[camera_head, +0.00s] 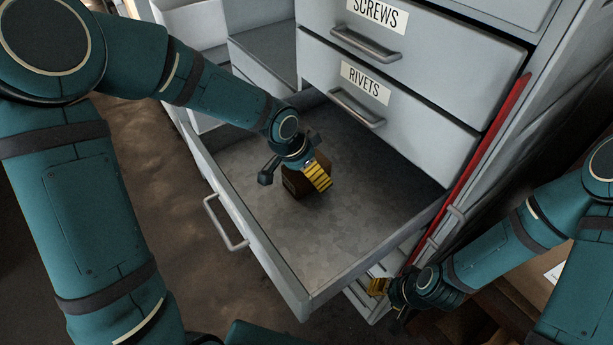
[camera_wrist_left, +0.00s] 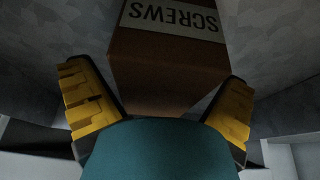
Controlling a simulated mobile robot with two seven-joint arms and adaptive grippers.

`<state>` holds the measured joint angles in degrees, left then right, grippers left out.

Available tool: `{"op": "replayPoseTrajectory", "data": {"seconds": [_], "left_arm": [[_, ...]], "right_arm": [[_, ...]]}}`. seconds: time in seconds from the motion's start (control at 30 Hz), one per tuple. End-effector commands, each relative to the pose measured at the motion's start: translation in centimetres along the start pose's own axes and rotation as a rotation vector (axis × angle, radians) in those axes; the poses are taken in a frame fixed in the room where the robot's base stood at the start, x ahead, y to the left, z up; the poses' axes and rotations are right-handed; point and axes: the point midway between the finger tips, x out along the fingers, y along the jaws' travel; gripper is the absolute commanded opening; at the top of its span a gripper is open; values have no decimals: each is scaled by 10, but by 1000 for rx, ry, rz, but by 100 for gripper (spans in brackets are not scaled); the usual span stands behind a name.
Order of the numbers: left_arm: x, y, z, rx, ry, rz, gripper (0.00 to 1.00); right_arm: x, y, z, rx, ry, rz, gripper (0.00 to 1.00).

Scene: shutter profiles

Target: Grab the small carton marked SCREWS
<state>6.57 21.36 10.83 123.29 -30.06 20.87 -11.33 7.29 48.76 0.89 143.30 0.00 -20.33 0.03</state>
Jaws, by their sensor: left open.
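The small brown carton (camera_head: 291,183) stands inside an open grey drawer (camera_head: 262,262). In the left wrist view the carton (camera_wrist_left: 165,58) carries a white label reading SCREWS, upside down in that picture. My left gripper (camera_head: 312,177) is at the carton in the drawer and hides much of it in the head view. In the left wrist view its yellow-padded fingers (camera_wrist_left: 160,105) are open, one on each side of the carton. Contact cannot be told. My right gripper (camera_head: 388,290) is low at the right, beyond the drawer's side, and its finger opening is unclear.
Closed drawers marked SCREWS (camera_head: 377,15) and RIVETS (camera_head: 366,83) stand above the open one. Their handles stick out. The drawer walls surround the carton, and the rest of the drawer floor is bare. A red strip (camera_head: 469,174) runs along the cabinet's right edge.

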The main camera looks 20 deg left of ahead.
Motion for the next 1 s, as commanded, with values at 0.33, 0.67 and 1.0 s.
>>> {"op": "replayPoseTrajectory", "data": {"seconds": [0.33, 0.67, 1.0], "left_arm": [[6, 0, 0, -1, 0, -1, 100], [7, 0, 1, 0, 0, -1, 75], [7, 0, 0, 0, 2, -1, 25]], "right_arm": [[2, 1, 0, 0, 2, 0, 47], [4, 1, 0, 0, 1, 0, 47], [3, 1, 0, 0, 1, 0, 47]]}}
